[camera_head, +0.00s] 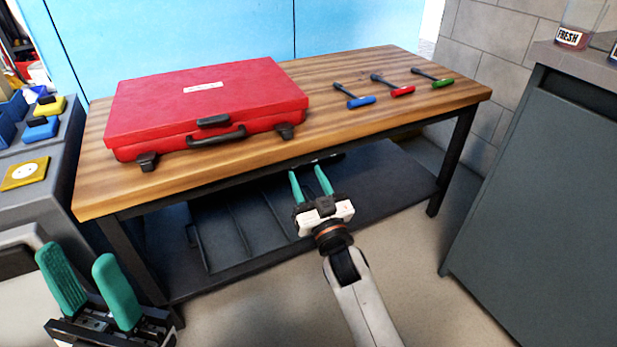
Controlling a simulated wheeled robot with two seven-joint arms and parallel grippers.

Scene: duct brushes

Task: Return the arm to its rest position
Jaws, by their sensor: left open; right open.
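My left gripper (88,275) is at the lower left, with its two green fingers apart and nothing between them. It is in front of the left end of the wooden table (370,132). My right gripper (310,180) is in front of the table's front edge, near the middle. Its green fingers are apart, with nothing seen between them. A closed red case (208,110) lies on the left half of the table.
A dark lower shelf (385,187) lies under the table. A grey cabinet (545,190) stands at the right with a jar labelled FRESH (580,25) on top. At the left, a grey counter (50,165) bears blue and yellow items. The floor in front is clear.

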